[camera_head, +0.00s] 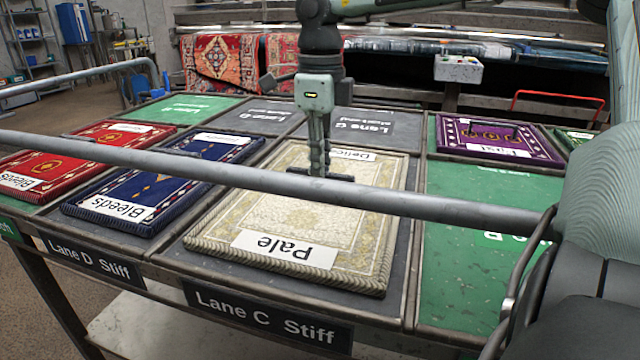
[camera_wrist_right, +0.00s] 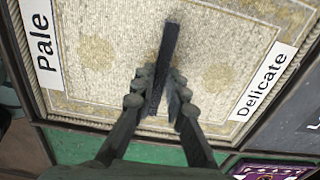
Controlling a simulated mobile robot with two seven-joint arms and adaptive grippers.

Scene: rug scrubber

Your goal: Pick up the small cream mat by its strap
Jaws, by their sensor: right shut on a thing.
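The small cream mat (camera_head: 325,215) lies flat on the grey Lane C panel, with white labels "Pale" and "Delicate". Its dark strap (camera_head: 346,178) stands at the mat's middle, partly hidden by a grey rail in the head view. My right gripper (camera_head: 318,172) points down onto the strap. In the right wrist view, the fingers (camera_wrist_right: 157,88) are shut on the strap (camera_wrist_right: 168,45), one finger on each side, over the cream mat (camera_wrist_right: 100,50). I see no gap under the mat. My left gripper is not in view.
A grey rail (camera_head: 240,176) crosses in front of the mat. Blue (camera_head: 165,190) and red (camera_head: 85,150) mats lie to the left, a purple mat (camera_head: 495,140) at the right. The green panel (camera_head: 475,240) right of the cream mat is bare.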

